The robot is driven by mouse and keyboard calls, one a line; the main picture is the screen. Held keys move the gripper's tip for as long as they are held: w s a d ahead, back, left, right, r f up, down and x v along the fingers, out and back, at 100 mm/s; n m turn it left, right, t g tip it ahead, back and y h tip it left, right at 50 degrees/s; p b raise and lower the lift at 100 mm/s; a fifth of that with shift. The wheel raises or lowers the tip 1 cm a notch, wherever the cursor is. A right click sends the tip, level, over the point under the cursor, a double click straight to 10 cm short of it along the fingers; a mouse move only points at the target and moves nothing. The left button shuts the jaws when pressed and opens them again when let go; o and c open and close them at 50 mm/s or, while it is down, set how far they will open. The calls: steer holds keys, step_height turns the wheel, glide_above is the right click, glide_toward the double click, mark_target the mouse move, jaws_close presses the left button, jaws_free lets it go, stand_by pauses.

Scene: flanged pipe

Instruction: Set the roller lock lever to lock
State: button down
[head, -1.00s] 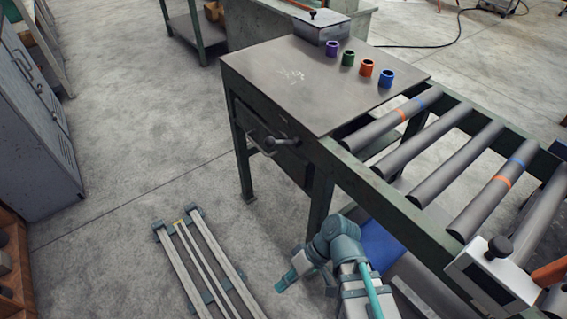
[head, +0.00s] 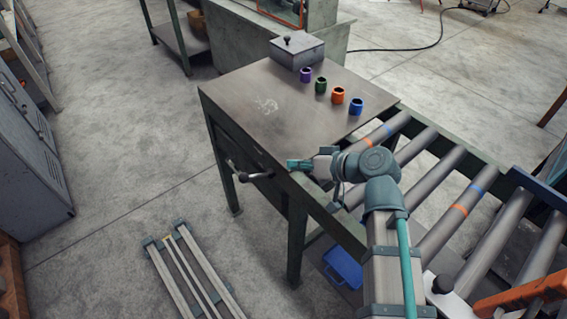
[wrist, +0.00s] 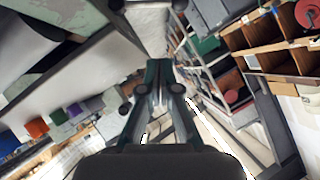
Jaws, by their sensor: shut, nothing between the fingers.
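The tabletop (head: 255,115) holds several coloured cups (head: 338,96) and a metal box (head: 297,50). Rollers (head: 440,165) run to the right. A black knob (head: 444,284) on a pale plate is at lower right.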

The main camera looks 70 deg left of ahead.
mark_target(256, 175)
steer(key=shift+a, duration=0.1)
stand_by(0.3)
steer(key=d+f+p+x, duration=0.2)
steer(key=p+x, duration=0.1)
steer(key=x, duration=0.9)
steer(key=shift+s+a, duration=0.3)
steer(key=shift+s, duration=0.1)
